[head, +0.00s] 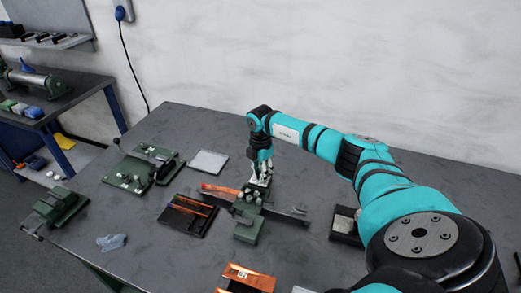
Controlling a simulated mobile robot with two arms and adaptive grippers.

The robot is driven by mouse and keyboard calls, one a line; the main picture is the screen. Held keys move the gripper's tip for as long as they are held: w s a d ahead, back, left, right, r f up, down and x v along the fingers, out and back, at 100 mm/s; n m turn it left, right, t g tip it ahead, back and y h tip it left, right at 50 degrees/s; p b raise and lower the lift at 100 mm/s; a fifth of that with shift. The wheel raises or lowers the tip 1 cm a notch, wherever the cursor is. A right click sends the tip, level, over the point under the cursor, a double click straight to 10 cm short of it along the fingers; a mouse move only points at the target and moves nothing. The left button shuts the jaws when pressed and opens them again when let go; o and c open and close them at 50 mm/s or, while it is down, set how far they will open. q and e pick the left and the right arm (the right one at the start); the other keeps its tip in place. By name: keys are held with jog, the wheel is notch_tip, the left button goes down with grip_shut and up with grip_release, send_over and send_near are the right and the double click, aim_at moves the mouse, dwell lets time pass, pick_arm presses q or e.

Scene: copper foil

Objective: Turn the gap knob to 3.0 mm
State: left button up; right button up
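My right arm reaches in from the right, and its gripper (260,180) points down at a small green bench device (246,230) in the middle of the table. The fingertips are at the back end of this device, among its pale metal parts. The gap knob itself and its scale cannot be made out; the gripper may be hiding it. Whether the fingers touch or grip anything is too small to tell. My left gripper is not in view.
A black tray with copper strips (187,215) lies left of the device. A green machine with a lever (145,168), a pale plate (208,162) and another green device (56,206) stand further left. A copper-coloured holder (245,279) is in front. The table's back right is clear.

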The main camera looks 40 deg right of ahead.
jog(key=o, duration=0.4)
jog(key=shift+d+r, duration=0.1)
notch_tip(320, 180, up, 12)
dwell(0.4)
dwell(0.4)
